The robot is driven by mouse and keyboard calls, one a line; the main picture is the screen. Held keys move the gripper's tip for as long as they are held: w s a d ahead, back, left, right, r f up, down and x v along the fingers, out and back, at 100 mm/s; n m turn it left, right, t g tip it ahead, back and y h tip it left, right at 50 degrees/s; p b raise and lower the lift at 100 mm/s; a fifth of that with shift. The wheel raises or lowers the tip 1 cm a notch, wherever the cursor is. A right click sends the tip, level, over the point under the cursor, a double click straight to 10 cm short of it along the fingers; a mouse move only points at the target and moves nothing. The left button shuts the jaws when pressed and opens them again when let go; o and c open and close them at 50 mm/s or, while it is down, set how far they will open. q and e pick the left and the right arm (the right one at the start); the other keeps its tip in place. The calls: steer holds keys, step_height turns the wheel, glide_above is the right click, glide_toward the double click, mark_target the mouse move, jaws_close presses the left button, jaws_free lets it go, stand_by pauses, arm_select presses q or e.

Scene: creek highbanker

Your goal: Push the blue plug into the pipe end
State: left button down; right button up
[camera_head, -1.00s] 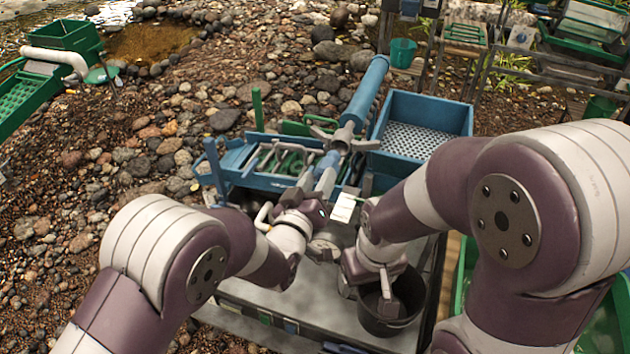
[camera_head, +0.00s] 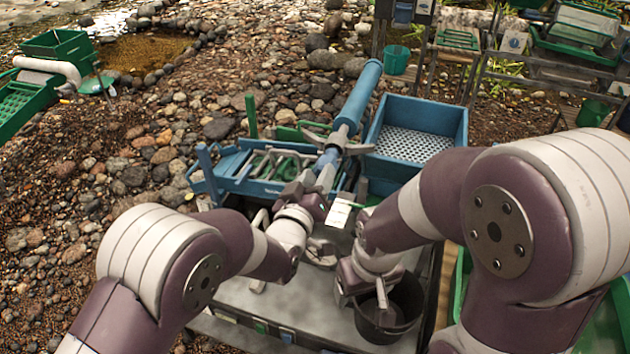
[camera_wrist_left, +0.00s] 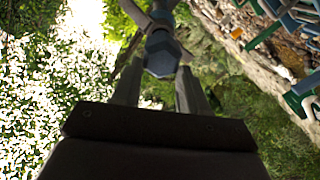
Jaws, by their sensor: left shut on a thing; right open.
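The blue pipe (camera_head: 358,95) slants toward me, with a grey winged clamp (camera_head: 338,140) around its near end. My left gripper (camera_head: 322,174) is shut on the blue plug (camera_head: 328,159), just in front of the clamp and roughly in line with the pipe. In the left wrist view the plug's dark blue hexagonal end (camera_wrist_left: 160,55) shows between the fingers, with the clamp arms behind it. I cannot tell whether the plug touches the pipe or enters it; the plug hides the pipe mouth. My right gripper (camera_head: 358,284) is open beside the black bucket; its fingers are partly hidden.
The black bucket (camera_head: 409,322) stands on the grey table (camera_head: 312,308). A blue frame (camera_head: 235,182) lies left of the pipe, and a blue hopper with a perforated floor (camera_head: 462,128) stands right. A white tag (camera_head: 340,211) hangs close to my left gripper.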

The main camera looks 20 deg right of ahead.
mark_target(320, 172)
arm_select(q)
steer(key=shift+w+d+b, duration=0.2)
steer(key=shift+w+b, duration=0.1)
steer(key=shift+w, duration=0.1)
stand_by(0.5)
steer(key=shift+w+d, duration=0.1)
steer(key=shift+w+d+b, duration=0.1)
steer(key=shift+w+b, duration=0.05)
steer(key=shift+b, duration=0.2)
steer(key=shift+w, duration=0.1)
steer(key=shift+w+d+b, duration=0.3)
steer(key=shift+b, duration=0.1)
stand_by(0.3)
steer(key=shift+w+d+b, duration=0.1)
steer(key=shift+w+b, duration=0.1)
steer(key=shift+b, duration=0.15)
steer(key=shift+w+d, duration=0.1)
steer(key=shift+w, duration=0.05)
